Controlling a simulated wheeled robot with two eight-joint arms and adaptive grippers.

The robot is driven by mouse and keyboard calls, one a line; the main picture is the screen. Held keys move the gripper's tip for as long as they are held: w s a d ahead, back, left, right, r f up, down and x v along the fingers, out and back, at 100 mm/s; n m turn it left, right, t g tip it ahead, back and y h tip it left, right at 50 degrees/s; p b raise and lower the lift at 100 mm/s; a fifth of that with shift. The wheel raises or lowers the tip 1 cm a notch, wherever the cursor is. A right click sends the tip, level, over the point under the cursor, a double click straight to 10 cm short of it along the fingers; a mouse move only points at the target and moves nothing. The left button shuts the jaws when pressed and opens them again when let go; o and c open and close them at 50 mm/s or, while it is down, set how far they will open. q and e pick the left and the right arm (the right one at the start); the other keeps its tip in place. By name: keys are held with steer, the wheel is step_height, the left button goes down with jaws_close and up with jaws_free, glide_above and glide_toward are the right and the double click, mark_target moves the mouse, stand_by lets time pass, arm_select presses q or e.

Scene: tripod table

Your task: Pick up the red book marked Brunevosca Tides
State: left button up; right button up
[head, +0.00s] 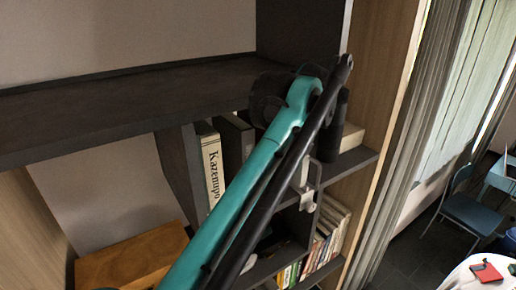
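A small flat red item (486,272), possibly a book, lies on a white round table (462,280) at the lower right corner. It is far off and too small for me to read any marking. A small dark thing is beside it. One of my arms, teal and dark, rises from the bottom middle and bends at the top in front of the shelves. I cannot make out a gripper on it. Neither of my grippers is in view.
A dark shelf unit (130,100) fills the left and middle, close to my arm. It holds a white book marked Kazemupo (211,165), a wooden box (132,258) and several books lower down (325,235). A curtain (415,140) and blue chairs (470,208) are at the right.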

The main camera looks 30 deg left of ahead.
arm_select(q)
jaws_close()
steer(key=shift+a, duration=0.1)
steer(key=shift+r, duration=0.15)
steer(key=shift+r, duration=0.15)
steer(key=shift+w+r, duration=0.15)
